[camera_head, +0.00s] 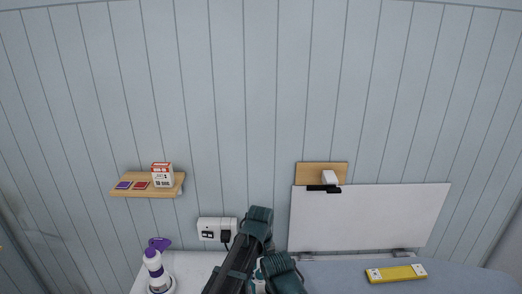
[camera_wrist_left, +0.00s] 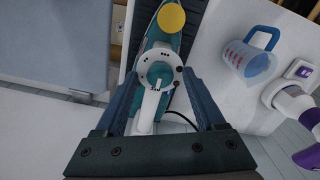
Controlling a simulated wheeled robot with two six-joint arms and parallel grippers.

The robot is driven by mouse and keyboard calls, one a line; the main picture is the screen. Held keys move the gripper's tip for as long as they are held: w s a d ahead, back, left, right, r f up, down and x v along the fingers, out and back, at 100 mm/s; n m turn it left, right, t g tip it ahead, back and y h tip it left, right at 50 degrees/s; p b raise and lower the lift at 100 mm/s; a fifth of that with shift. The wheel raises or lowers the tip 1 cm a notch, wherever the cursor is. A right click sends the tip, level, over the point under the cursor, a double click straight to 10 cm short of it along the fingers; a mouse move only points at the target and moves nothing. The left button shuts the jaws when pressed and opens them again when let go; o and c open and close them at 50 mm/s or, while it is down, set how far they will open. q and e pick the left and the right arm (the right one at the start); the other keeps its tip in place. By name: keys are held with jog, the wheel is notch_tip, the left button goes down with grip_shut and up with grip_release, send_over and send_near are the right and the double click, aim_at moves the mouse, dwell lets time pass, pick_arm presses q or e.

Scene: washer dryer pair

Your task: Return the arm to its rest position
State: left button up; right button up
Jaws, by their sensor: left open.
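My left gripper (camera_head: 271,248) is at the bottom middle of the head view, at the end of a dark arm. In the left wrist view its two teal fingers (camera_wrist_left: 162,82) are spread apart, and nothing is clamped between them. A teal and white appliance, which looks like an iron (camera_wrist_left: 157,76), shows beyond and between the fingers. I cannot tell how far it is from the fingertips. In the head view the gripper mostly hides that spot. My right gripper is in neither view.
A purple and white spray bottle (camera_head: 155,270) stands left of the arm. A measuring jug (camera_wrist_left: 250,58) is near the appliance. A wall shelf (camera_head: 120,191), a power outlet (camera_head: 209,229), a white panel (camera_head: 370,219) and a yellow level-like bar (camera_head: 396,273) are around. The upper wall is clear.

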pick_arm(q)
jog(key=m, duration=0.3)
jog(key=shift+m, duration=0.3)
jog(key=shift+s, duration=0.15)
